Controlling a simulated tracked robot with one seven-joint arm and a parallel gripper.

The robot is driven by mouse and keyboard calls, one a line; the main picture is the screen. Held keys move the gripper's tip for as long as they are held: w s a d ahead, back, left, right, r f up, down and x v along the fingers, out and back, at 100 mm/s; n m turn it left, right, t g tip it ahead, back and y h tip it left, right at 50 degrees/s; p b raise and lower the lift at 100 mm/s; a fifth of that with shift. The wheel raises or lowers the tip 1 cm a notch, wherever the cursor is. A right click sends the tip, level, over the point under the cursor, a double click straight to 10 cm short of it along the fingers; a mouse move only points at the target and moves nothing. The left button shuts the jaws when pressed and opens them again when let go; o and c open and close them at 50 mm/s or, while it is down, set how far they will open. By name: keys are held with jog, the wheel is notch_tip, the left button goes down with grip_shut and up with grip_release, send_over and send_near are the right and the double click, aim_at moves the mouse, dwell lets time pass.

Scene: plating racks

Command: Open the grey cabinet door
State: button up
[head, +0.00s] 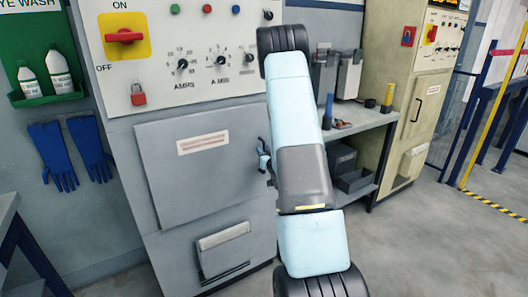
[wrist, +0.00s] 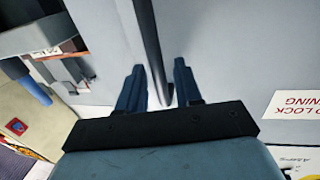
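The grey cabinet door (head: 190,182) is a flat panel with a printed label, below the control panel in the head view. It looks shut. In the wrist view the door surface (wrist: 240,45) fills the right side. A dark bar handle (wrist: 147,35) runs from the top edge down between the fingers of my gripper (wrist: 159,68). The fingers are apart, with visible gaps beside the bar, so they are not closed on it.
A workbench (head: 368,128) with tools and bins stands right of the cabinet. A cream cabinet (head: 405,95) is beyond it. Blue gloves (head: 55,155) hang at left, and a table corner (head: 8,210) juts in. Grey floor (head: 430,240) is clear at right.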

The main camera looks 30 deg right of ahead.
jog(key=shift+w+d, duration=0.1)
jog(key=shift+w, duration=0.35)
grip_shut()
dwell(0.3)
